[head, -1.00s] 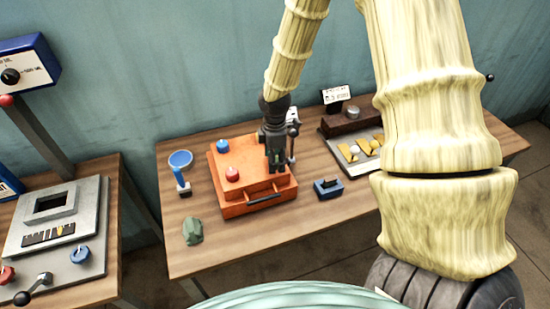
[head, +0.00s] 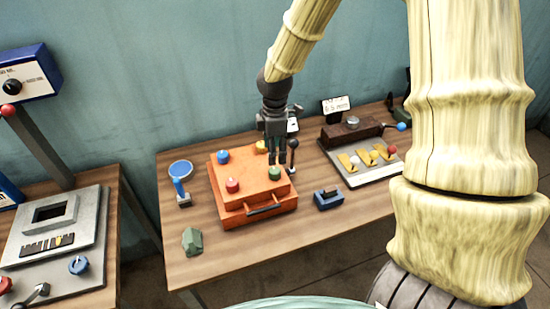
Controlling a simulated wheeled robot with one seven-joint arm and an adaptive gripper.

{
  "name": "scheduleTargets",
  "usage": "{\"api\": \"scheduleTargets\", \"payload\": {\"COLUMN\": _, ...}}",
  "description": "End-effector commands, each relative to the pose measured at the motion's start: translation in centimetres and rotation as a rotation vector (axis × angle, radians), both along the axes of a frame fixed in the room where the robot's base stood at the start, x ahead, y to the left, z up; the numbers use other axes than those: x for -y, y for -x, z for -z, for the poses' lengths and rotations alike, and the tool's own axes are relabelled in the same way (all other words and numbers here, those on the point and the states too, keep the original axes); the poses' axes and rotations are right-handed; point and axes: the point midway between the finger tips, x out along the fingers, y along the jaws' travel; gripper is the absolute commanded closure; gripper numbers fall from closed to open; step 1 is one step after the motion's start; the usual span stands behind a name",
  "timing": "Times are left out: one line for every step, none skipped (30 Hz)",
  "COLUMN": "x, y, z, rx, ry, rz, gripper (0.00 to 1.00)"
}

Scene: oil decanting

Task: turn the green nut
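The green nut (head: 274,173) sits on top of the orange box (head: 228,211), near its right front corner. My gripper (head: 278,163) points down just above and behind the nut, and the nut's top shows clear below the fingertips. The fingers are dark and small in the head view, so the gap between them is hard to make out.
A dark lever (head: 293,154) stands close to the right of my gripper. A blue block (head: 328,199), a blue-topped stand (head: 181,180) and a green lump (head: 192,241) lie around the box. A panel with yellow pieces (head: 366,156) is at right.

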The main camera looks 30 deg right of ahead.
Motion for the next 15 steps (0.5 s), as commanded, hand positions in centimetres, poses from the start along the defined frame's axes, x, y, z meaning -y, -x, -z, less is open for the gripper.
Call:
{"api": "scheduleTargets", "payload": {"x": 0.0, "y": -0.1, "z": -0.7, "rx": 0.003, "ry": -0.001, "rz": 0.0, "gripper": 0.42}}
{"api": "scheduleTargets", "payload": {"x": 0.0, "y": 0.0, "z": -1.1, "rx": 0.002, "ry": 0.0, "rz": 0.0, "gripper": 0.42}}
{"api": "scheduleTargets", "payload": {"x": 0.0, "y": -0.1, "z": -1.5, "rx": 0.002, "ry": 0.0, "rz": 0.0, "gripper": 0.42}}
{"api": "scheduleTargets", "payload": {"x": 0.0, "y": -0.1, "z": -1.8, "rx": 0.003, "ry": -0.001, "rz": 0.0, "gripper": 0.42}}
{"api": "scheduleTargets", "payload": {"x": 0.0, "y": -0.1, "z": -2.1, "rx": 0.003, "ry": -0.001, "rz": 0.001, "gripper": 0.42}}
{"api": "scheduleTargets", "payload": {"x": 0.0, "y": 0.0, "z": -2.4, "rx": 0.001, "ry": -0.001, "rz": 0.001, "gripper": 0.42}}
{"api": "scheduleTargets", "payload": {"x": 0.0, "y": 0.0, "z": -2.6, "rx": 0.0, "ry": -0.001, "rz": 0.001, "gripper": 0.42}}
{"api": "scheduleTargets", "payload": {"x": 0.0, "y": 0.0, "z": -2.7, "rx": 0.0, "ry": -0.001, "rz": 0.001, "gripper": 0.42}}
{"api": "scheduleTargets", "payload": {"x": 0.0, "y": 0.0, "z": -2.9, "rx": 0.0, "ry": -0.001, "rz": 0.001, "gripper": 0.42}}
{"api": "scheduleTargets", "payload": {"x": 0.0, "y": 0.0, "z": -3.0, "rx": 0.0, "ry": -0.001, "rz": 0.001, "gripper": 0.42}}
{"api": "scheduleTargets", "payload": {"x": 0.0, "y": 0.0, "z": -3.1, "rx": 0.0, "ry": -0.001, "rz": 0.001, "gripper": 0.42}}
{"api": "scheduleTargets", "payload": {"x": 0.0, "y": 0.0, "z": -3.2, "rx": 0.0, "ry": -0.001, "rz": 0.001, "gripper": 0.42}}
{"api": "scheduleTargets", "payload": {"x": 0.0, "y": 0.0, "z": -3.3, "rx": 0.0, "ry": -0.001, "rz": 0.001, "gripper": 0.42}}
{"api": "scheduleTargets", "payload": {"x": 0.0, "y": 0.0, "z": -3.3, "rx": 0.0, "ry": -0.001, "rz": 0.001, "gripper": 0.42}}
{"api": "scheduleTargets", "payload": {"x": 0.0, "y": 0.0, "z": -3.3, "rx": 0.0, "ry": -0.001, "rz": 0.001, "gripper": 0.42}}
